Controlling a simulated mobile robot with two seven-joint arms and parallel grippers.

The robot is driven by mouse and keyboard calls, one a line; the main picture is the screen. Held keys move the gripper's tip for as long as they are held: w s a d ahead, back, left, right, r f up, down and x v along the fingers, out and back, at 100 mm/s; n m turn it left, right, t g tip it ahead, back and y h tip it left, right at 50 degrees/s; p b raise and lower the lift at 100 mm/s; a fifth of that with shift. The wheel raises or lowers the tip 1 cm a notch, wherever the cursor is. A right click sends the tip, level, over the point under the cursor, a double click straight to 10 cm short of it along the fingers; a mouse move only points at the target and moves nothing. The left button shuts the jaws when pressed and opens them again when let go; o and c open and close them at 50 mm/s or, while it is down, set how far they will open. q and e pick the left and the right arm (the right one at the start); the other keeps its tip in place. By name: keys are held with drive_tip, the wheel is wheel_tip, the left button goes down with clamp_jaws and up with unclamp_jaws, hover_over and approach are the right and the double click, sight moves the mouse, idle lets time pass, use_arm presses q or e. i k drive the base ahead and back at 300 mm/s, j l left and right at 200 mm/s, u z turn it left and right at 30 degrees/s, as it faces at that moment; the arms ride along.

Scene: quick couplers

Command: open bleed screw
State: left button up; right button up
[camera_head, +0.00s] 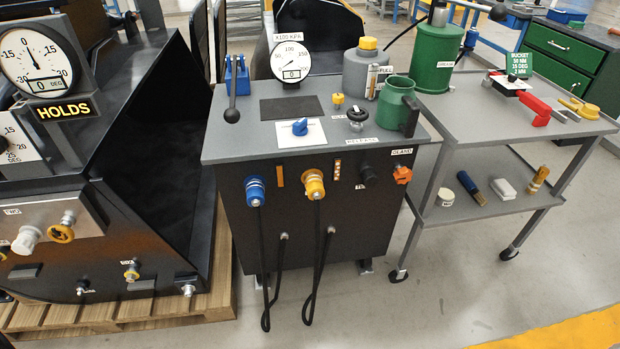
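No part named bleed screw can be read for certain. A small yellow-capped fitting (338,101) stands on top of the grey-topped console (240,138), with a label beside it that is too small to read. Next to it is a black knob (357,114) by a label reading RELEASE. Another small brass-yellow fitting (131,273) sits low on the front of the black bucket, under a small label I cannot read. An orange knob (402,174) is on the console's front right. Neither of my grippers is in view.
A grey cart (470,122) stands right. Front floor is clear.

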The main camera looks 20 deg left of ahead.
sight(337, 98)
drive_tip(key=i+l+u, duration=0.3)
drive_tip(key=i, duration=0.15)
drive_tip(key=i+l+u, duration=0.25)
drive_tip(key=i+l, duration=0.1)
drive_tip(key=i, duration=0.1)
